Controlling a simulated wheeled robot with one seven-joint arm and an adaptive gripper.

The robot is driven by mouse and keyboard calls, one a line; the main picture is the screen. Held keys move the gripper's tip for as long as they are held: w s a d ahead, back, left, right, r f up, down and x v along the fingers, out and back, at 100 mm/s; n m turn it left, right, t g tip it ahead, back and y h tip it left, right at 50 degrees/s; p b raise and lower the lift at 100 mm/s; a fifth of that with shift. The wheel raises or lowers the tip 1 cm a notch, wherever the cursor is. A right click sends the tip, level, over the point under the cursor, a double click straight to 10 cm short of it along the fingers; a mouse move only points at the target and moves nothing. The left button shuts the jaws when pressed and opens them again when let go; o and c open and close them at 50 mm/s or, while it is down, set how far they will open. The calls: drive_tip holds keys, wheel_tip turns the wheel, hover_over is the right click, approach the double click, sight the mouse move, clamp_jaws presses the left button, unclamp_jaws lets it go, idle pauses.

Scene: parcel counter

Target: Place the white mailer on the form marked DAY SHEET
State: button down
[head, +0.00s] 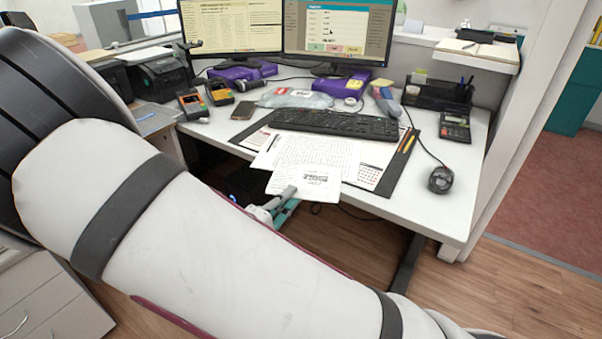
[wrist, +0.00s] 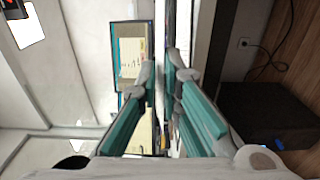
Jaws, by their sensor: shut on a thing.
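The white mailer (head: 308,181) with a printed label is at the front edge of the desk in the head view, tilted, overlapping the lower part of a handwritten sheet (head: 318,155). My gripper (head: 284,197) is shut on the mailer's near edge, just off the desk front. In the wrist view my gripper's teal fingers (wrist: 162,80) are close together, and the mailer is seen at most edge-on between them. I cannot read DAY SHEET on any paper. Another white sheet (head: 266,152) lies left of the handwritten one.
A dark desk mat (head: 367,199) lies under the papers and a printed calendar sheet (head: 374,172). The keyboard (head: 335,124) is behind them, the mouse (head: 441,179) to the right. A phone (head: 243,110) lies at the left. The desk's front right corner is bare.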

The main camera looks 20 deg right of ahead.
sight(291, 168)
drive_tip(key=w+d+b, duration=0.1)
drive_tip(key=w, duration=0.2)
drive_tip(key=w+d+b, duration=0.1)
drive_tip(key=w+d, duration=0.1)
drive_tip(key=w, duration=0.1)
drive_tip(key=w+d+f+b, duration=0.1)
drive_tip(key=w, duration=0.3)
drive_tip(key=shift+d, duration=0.2)
drive_tip(key=f+b, duration=0.1)
drive_tip(key=w+f+b, duration=0.1)
drive_tip(key=f, duration=0.1)
drive_tip(key=shift+d+f, duration=0.15)
drive_tip(key=shift+f, duration=0.15)
drive_tip(key=shift+s+f, duration=0.1)
drive_tip(key=c, duration=1.8)
unclamp_jaws()
drive_tip(key=shift+o, duration=0.2)
drive_tip(key=p+v, duration=0.3)
drive_tip(key=v, duration=0.9)
